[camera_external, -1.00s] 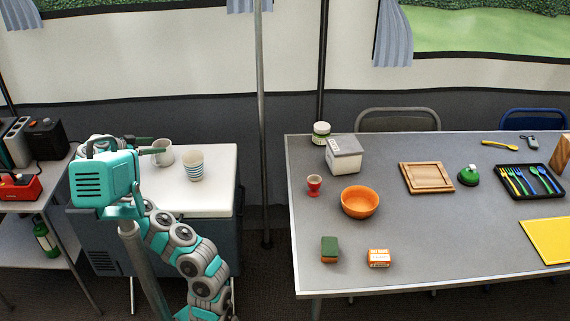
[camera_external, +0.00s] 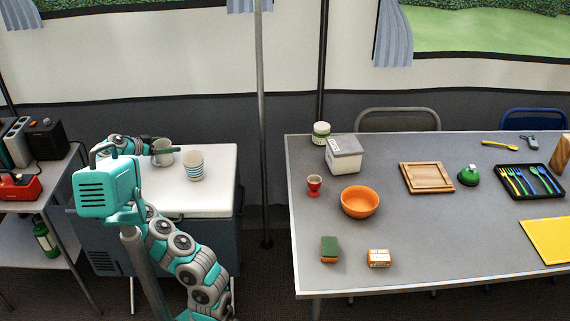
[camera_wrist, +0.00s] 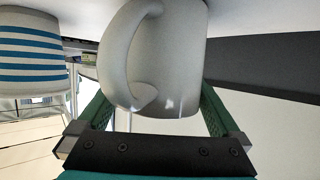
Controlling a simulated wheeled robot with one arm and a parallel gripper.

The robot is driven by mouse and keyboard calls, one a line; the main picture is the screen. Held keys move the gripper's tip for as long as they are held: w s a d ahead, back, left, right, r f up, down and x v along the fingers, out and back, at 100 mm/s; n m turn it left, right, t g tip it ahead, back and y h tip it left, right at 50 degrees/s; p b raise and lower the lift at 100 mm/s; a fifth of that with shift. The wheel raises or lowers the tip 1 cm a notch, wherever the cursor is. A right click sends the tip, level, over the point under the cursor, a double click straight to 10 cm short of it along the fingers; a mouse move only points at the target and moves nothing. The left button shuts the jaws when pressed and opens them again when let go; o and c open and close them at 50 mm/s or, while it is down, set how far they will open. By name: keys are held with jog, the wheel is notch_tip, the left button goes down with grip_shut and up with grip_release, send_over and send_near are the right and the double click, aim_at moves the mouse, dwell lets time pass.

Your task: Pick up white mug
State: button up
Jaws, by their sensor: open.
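The white mug (camera_external: 164,158) stands on the left part of a white-topped cabinet (camera_external: 205,205). My gripper (camera_external: 160,150) is at the mug, coming from its left, and partly covers it. In the wrist view the mug (camera_wrist: 175,60) fills the middle, with its handle towards the picture's left. My gripper's two green fingers (camera_wrist: 155,98) are open, one on each side of the mug. I cannot tell whether either finger touches it.
A blue-and-white striped cup (camera_external: 195,166) stands close to the right of the mug; it also shows in the wrist view (camera_wrist: 30,55). A pole (camera_external: 262,120) rises right of the cabinet. The cabinet top's front is clear.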

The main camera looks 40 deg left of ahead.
jog(key=c, duration=1.3)
jog(key=shift+r, duration=0.2)
notch_tip(320, 180, up, 18)
jog(key=p, duration=1.1)
jog(key=shift+f, duration=0.1)
